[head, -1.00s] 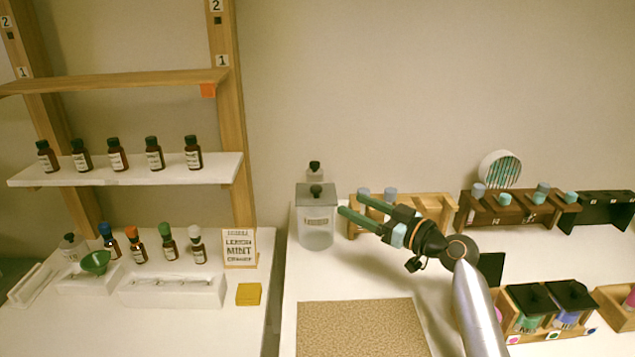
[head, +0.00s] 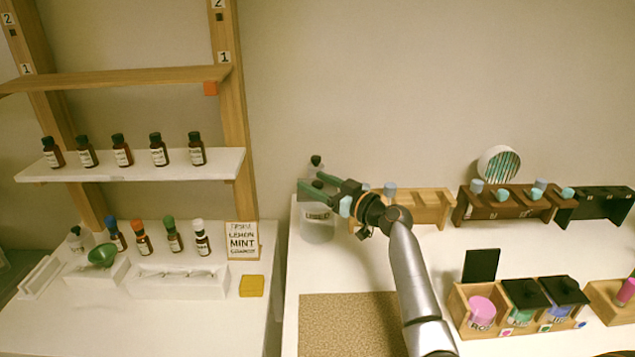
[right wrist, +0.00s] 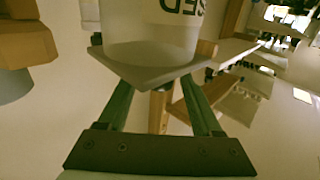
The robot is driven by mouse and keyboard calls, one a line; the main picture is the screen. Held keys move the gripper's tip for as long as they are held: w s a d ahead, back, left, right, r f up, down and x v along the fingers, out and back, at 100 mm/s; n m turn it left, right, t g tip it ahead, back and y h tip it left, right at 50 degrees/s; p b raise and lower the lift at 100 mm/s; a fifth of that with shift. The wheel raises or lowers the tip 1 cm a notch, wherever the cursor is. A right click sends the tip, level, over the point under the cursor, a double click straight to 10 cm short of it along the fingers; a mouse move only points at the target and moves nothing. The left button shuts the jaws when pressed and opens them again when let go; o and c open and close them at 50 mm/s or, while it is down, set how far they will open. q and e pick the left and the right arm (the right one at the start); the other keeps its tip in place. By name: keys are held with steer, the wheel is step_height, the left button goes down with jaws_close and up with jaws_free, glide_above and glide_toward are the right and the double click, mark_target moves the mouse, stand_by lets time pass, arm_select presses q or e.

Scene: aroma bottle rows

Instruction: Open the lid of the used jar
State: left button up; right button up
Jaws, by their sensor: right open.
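My right gripper (head: 311,180) is open at the height of the lid. In the right wrist view its two green fingers (right wrist: 157,98) stand on either side of the knob, with space visible between. My left gripper is not in view.
A light wooden rack (head: 430,207) is to the right. A brown mat (head: 350,325) lies in front. A wooden box (head: 462,315) of jars has one black lid (head: 482,264) standing open.

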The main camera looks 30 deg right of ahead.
jaws_close()
stand_by(0.5)
stand_by(0.9)
